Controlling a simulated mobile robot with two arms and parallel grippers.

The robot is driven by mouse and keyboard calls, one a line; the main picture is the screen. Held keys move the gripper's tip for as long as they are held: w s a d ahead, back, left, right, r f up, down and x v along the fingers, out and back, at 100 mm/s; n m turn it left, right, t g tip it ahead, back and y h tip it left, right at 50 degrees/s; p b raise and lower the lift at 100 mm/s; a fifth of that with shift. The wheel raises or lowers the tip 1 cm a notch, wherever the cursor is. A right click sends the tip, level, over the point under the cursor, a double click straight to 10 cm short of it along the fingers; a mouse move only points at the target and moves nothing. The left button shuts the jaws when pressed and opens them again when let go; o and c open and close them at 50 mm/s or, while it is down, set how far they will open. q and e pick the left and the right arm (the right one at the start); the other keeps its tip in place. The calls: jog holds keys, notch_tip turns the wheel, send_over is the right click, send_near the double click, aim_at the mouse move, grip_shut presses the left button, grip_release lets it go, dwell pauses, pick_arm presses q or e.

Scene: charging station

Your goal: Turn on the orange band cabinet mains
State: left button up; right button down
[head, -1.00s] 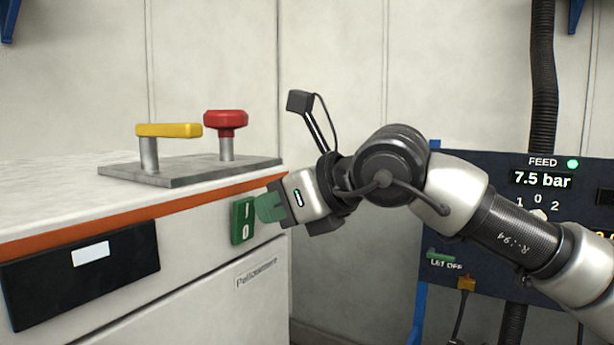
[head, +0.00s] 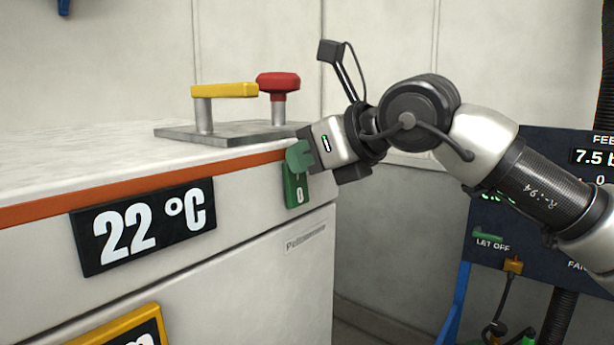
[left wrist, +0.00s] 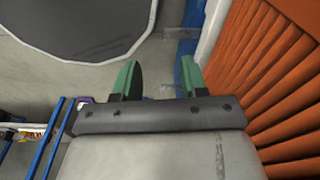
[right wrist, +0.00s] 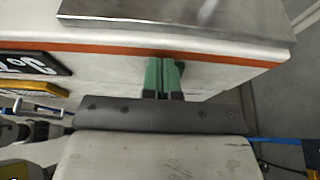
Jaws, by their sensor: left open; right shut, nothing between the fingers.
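The white cabinet (head: 250,270) with the orange band (head: 130,190) stands at the left in the head view. Its green mains switch (head: 297,195) is near the front's right end; the lower half marked 0 shows. My right gripper (head: 298,158) is shut and empty, its green fingertips in front of the switch's upper half, hiding it. Contact is hard to tell. The shut fingers (right wrist: 164,75) also show in the right wrist view against the cabinet front. The cabinet display (head: 143,228) is lit and reads 22 °C. My left gripper (left wrist: 160,72) is open and empty, away from the cabinet.
A yellow handle (head: 225,90) and a red mushroom knob (head: 278,83) stand on a metal plate on the cabinet top. A yellow-framed panel (head: 120,335) is lower on the front. A dark blue feed panel (head: 500,210) stands at the right, behind my right arm.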

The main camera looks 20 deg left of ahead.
jog(key=shift+r+p, duration=0.45)
jog(key=shift+r, duration=0.3)
jog(key=shift+d, duration=0.1)
